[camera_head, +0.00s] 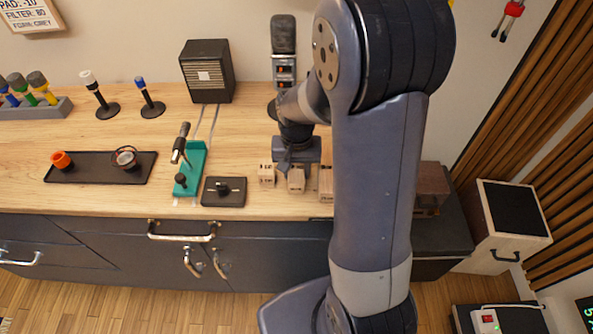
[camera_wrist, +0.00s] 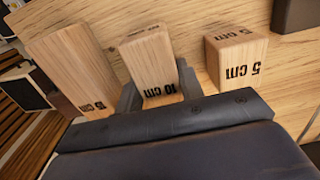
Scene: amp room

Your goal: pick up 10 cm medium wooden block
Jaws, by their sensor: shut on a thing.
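The 10 cm medium wooden block (camera_wrist: 152,62) is in the middle of three pale blocks in the wrist view, with its "10 cm" label facing the camera. My gripper (camera_wrist: 158,88) is shut on it, with a dark finger on each side. In the head view my gripper (camera_head: 297,160) points down over the bench, and the medium block (camera_head: 296,182) shows below it. I cannot tell whether the block touches the bench.
The small 5 cm block (camera_wrist: 236,58) stands close on one side and a larger block (camera_wrist: 75,65) on the other. A black tray (camera_head: 218,200) and a teal stand (camera_head: 196,160) are left of the blocks on the wooden bench (camera_head: 100,130). A dark speaker box (camera_head: 207,72) stands behind.

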